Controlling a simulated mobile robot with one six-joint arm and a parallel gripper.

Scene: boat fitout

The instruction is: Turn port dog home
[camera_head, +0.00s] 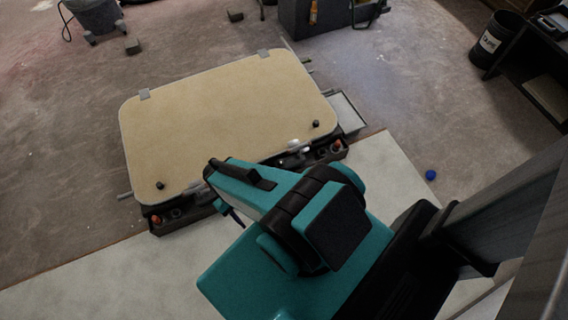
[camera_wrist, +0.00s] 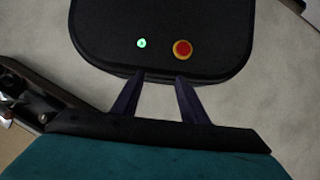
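A cream hatch panel (camera_head: 220,115) with rounded corners lies ahead of me in the head view, with grey hinges on its far edge. Two small black knobs that look like dogs stand near its near corners: a left one (camera_head: 160,185) and a right one (camera_head: 316,124). I cannot tell which is the port dog, nor how either is turned. In the wrist view my gripper (camera_wrist: 158,78) shows two dark purple fingers, spread apart with nothing between them. In the head view my teal arm covers part of the hatch's near edge and mostly hides the fingers.
Dark trays with orange-topped parts sit along the hatch's near edge, at left (camera_head: 185,215) and right (camera_head: 330,150). A grey tray (camera_head: 345,112) is at its right. A blue ball (camera_head: 431,175) lies on the floor. A black drum (camera_head: 494,42) and dark shelf stand far right.

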